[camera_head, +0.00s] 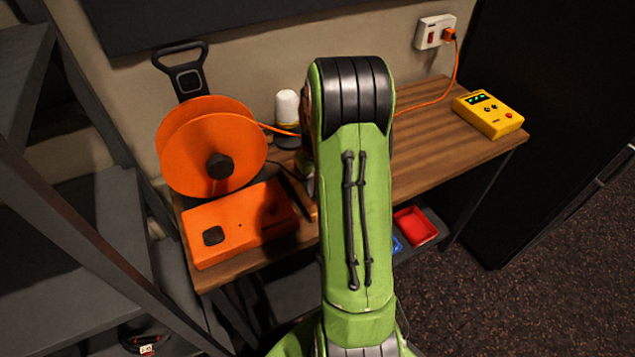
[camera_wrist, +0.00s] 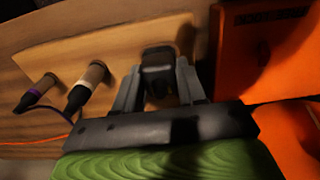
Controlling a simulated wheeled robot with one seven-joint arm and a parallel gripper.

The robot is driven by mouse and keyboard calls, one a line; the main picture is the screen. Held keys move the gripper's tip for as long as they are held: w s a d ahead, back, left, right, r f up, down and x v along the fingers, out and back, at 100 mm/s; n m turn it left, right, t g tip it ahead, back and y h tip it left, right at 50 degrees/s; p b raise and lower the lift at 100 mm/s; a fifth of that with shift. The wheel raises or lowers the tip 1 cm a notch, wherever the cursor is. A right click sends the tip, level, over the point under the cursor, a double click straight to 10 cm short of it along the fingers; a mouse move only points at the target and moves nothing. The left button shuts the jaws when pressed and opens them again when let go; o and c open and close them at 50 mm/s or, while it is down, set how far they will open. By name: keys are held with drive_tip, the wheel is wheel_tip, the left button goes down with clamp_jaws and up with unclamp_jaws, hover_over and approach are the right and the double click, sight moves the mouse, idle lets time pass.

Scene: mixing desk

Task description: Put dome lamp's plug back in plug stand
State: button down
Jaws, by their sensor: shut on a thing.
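The dome lamp (camera_head: 287,106), with a white dome on a dark base, stands at the back of the desk, left of my arm. In the wrist view my gripper (camera_wrist: 159,72) is shut on a black plug (camera_wrist: 158,60), which sits between the two grey fingers. The plug is in front of a pale wooden board, which looks like the plug stand (camera_wrist: 110,42); I cannot tell whether it touches it. My arm hides the gripper in the head view.
An orange reel (camera_head: 215,150) and an orange box (camera_head: 235,228) fill the desk's left side; orange housing (camera_wrist: 285,60) is close right of my gripper. A yellow device (camera_head: 488,113) sits at the right end. An orange cable runs to the wall socket (camera_head: 434,32).

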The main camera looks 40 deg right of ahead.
drive_tip(key=shift+f+b, duration=0.5)
drive_tip(key=shift+f, duration=0.15)
idle(0.7)
drive_tip(key=c, duration=0.6)
unclamp_jaws()
drive_tip(key=shift+o, duration=0.2)
drive_tip(key=shift+r, duration=0.15)
wheel_tip(320, 180, up, 16)
drive_tip(key=p, duration=0.3)
drive_tip(key=shift+f+p, duration=0.2)
drive_tip(key=shift+p, duration=0.1)
drive_tip(key=shift+a, duration=0.1)
drive_tip(key=s+a+r+n+t, duration=0.1)
drive_tip(key=s+a+r, duration=0.25)
drive_tip(key=a, duration=0.35)
drive_tip(key=s+a+r+n+t, duration=0.15)
drive_tip(key=a+r, duration=0.25)
drive_tip(key=a, duration=0.4)
drive_tip(key=s+a+f+t, duration=0.1)
drive_tip(key=s+a+t, duration=0.2)
drive_tip(key=s+a, duration=0.5)
drive_tip(key=shift+s+f+n, duration=0.15)
drive_tip(key=shift+s+n, duration=0.2)
drive_tip(key=shift+s, duration=0.9)
